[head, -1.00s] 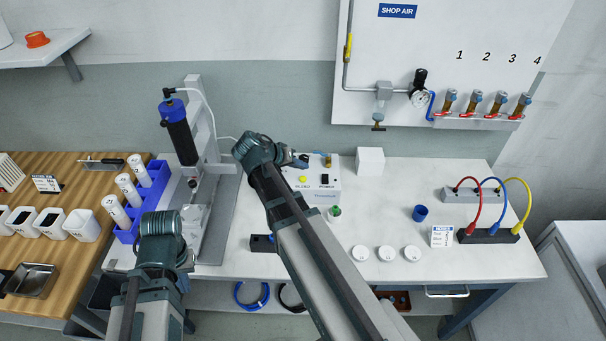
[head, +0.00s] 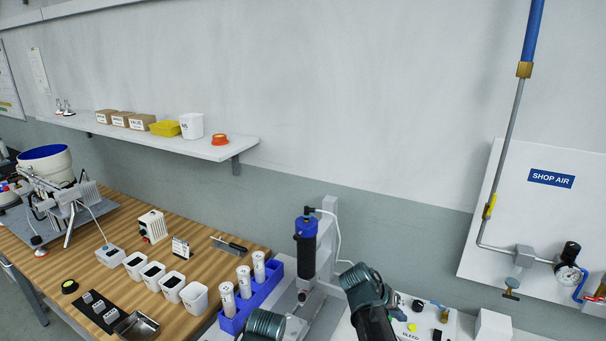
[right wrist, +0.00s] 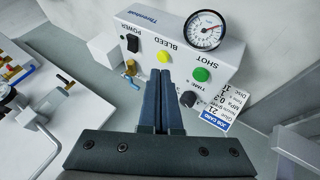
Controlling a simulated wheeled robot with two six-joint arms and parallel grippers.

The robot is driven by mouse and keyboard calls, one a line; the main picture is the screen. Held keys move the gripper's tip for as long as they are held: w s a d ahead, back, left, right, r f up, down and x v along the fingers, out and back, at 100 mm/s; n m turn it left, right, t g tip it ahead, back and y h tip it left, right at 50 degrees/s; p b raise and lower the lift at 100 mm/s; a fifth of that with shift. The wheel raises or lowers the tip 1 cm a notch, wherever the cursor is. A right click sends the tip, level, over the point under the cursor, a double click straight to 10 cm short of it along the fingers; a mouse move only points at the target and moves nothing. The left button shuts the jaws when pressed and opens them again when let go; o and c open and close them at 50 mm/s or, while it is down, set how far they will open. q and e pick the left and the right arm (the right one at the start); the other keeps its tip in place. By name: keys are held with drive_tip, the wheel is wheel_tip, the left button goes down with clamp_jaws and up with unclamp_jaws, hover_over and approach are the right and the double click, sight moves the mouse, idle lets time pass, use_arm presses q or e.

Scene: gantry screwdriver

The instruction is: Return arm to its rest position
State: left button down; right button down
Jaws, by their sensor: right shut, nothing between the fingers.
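My right gripper (right wrist: 164,78) shows in the right wrist view with its two dark fingers together and nothing between them. Its fingertips appear in front of the white dispenser controller box (right wrist: 170,32), which has a yellow BLEED button (right wrist: 163,56) and a green SHOT button (right wrist: 201,74). I cannot tell how far the tips are from the box. In the head view, my right arm comes in from the bottom and hides its own gripper in large part. Part of my left arm shows at the bottom edge; its gripper is out of view.
A gantry with a blue-topped screwdriver (head: 306,240) stands left of my right arm. A blue rack (head: 235,322) of white tubes is beside it. White bins (head: 194,298) stand on the wooden bench (head: 215,255).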

drive_tip(key=s+a+n+y, duration=0.1)
drive_tip(key=s+a, duration=0.1)
drive_tip(key=a, duration=0.3)
drive_tip(key=s+a+f+n+y+p, duration=0.1)
drive_tip(key=s+a+n, duration=0.1)
drive_tip(key=a, duration=0.3)
drive_tip(key=s+a+f+n+y, duration=0.1)
drive_tip(key=s+a+n+y, duration=0.1)
drive_tip(key=s+a, duration=0.2)
drive_tip(key=shift+a+g, duration=0.3)
drive_tip(key=shift+a, duration=0.5)
drive_tip(key=s+a+n+g+y+p, duration=0.1)
drive_tip(key=s+a+n+y, duration=0.1)
drive_tip(key=s+a+n, duration=0.2)
drive_tip(key=s+a, duration=0.2)
drive_tip(key=a, duration=0.2)
drive_tip(key=shift+s+a+f, duration=0.2)
drive_tip(key=shift+s+a, duration=0.15)
drive_tip(key=shift+d, duration=0.1)
